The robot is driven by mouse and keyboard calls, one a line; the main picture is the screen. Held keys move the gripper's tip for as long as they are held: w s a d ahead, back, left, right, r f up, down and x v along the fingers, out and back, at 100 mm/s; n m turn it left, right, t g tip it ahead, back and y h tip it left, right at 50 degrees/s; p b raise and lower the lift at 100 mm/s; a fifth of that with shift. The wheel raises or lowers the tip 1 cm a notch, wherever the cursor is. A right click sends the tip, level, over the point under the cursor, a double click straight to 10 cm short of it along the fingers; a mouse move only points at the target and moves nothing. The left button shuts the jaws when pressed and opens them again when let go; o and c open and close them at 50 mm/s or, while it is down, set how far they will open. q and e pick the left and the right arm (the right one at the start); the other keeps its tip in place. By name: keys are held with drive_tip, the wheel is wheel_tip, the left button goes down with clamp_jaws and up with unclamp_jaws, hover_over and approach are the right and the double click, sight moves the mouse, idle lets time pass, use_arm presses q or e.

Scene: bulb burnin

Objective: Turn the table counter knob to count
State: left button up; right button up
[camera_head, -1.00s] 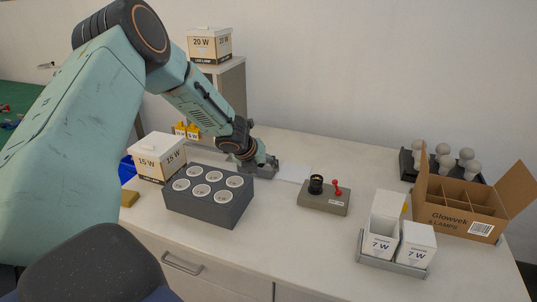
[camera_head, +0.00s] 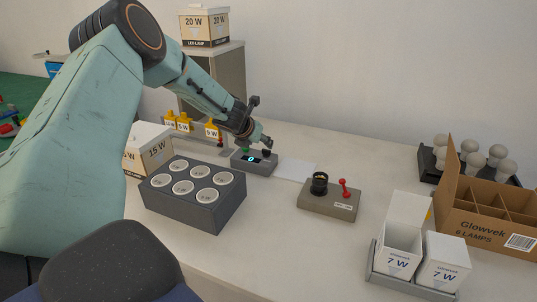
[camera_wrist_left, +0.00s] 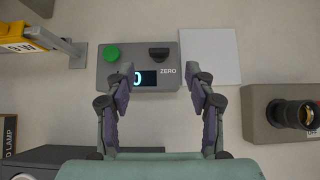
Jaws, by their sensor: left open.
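The table counter (camera_head: 243,165) is a low grey box on the table with a lit display reading 0. In the left wrist view, the counter (camera_wrist_left: 107,76) shows a green button (camera_wrist_left: 112,53), a dark knob (camera_wrist_left: 158,54) and the word ZERO beside the display (camera_wrist_left: 146,78). The knob also shows in the head view (camera_head: 266,152), partly under the gripper. My left gripper (camera_head: 257,141) is open and empty above the counter. In the left wrist view its two fingers (camera_wrist_left: 161,86) are spread, with the knob beyond their tips. My right gripper is not in view.
A dark block with several round sockets (camera_head: 207,212) stands in front of the counter. A white sheet (camera_head: 296,170) lies to its right, then a grey box with a black socket and red lever (camera_head: 328,204).

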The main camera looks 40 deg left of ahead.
sight(267, 150)
use_arm(q)
drive_tip(key=shift+w+a+f, duration=0.15)
drive_tip(key=shift+a+f, duration=0.4)
drive_tip(key=shift+w+d+f+b, duration=0.35)
drive_tip(key=shift+w+f, duration=0.25)
drive_tip(key=shift+w, duration=0.25)
drive_tip(key=x, duration=0.4)
drive_tip(key=shift+s+a+f, duration=0.1)
drive_tip(key=shift+s+a, duration=0.15)
drive_tip(key=shift+a, duration=0.15)
drive_tip(key=shift+w+d+p, duration=0.3)
drive_tip(key=shift+w+d, duration=0.1)
drive_tip(key=shift+a+f, duration=0.3)
drive_tip(key=shift+a, duration=0.05)
drive_tip(key=shift+d+r, duration=0.15)
drive_tip(key=shift+d, duration=0.1)
drive_tip(key=c, duration=0.5)
drive_tip(key=shift+a, duration=0.15)
drive_tip(key=c, duration=0.5)
clamp_jaws()
